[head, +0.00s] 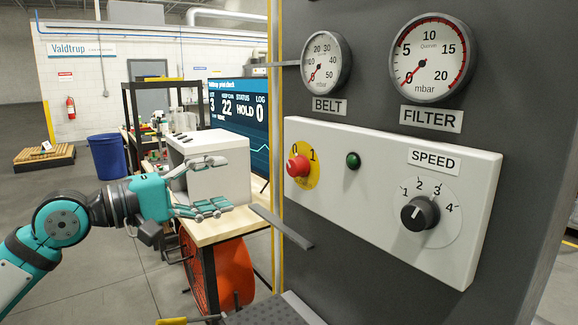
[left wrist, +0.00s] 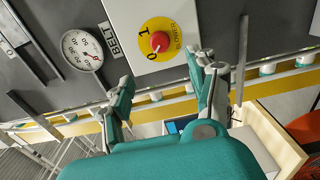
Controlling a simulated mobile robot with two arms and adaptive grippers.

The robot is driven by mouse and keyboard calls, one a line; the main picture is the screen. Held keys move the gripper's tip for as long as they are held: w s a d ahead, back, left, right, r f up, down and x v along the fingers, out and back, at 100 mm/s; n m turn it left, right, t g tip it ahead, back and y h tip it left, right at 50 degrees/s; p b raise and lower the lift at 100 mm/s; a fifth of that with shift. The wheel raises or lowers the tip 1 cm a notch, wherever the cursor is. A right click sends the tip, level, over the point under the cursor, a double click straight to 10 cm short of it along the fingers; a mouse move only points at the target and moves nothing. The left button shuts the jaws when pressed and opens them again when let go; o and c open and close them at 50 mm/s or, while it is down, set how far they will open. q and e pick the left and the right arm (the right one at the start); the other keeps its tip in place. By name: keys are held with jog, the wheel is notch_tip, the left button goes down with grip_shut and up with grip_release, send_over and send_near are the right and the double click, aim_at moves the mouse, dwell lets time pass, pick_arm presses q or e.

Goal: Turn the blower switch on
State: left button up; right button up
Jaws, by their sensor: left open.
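The blower switch (head: 299,166) is a red knob on a yellow disc marked 0 and 1, at the left end of a white control panel (head: 350,215). It also shows in the left wrist view (left wrist: 160,42), beyond my fingertips, with its small pale mark seeming to face the 0. My left gripper (head: 224,186) is open and empty, left of the switch in the head view, fingers pointing towards the panel. In the left wrist view its fingers (left wrist: 166,78) are spread below the knob, apart from it. My right gripper is out of view.
A green lamp (head: 353,160) and a black speed dial (head: 420,213) sit on the same panel. Belt (head: 325,62) and filter (head: 431,58) gauges are above it. Grey metal bars (head: 282,227) jut out left of the panel. A bench with a white box (head: 208,170) stands behind my gripper.

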aim_at(291, 169)
pick_arm(q)
jog(key=p+x, duration=0.4)
jog(key=x, duration=1.1)
jog(key=shift+w+d+p, duration=0.1)
jog(key=shift+d+p, duration=0.05)
jog(key=shift+p, duration=0.2)
jog(key=c, duration=1.1)
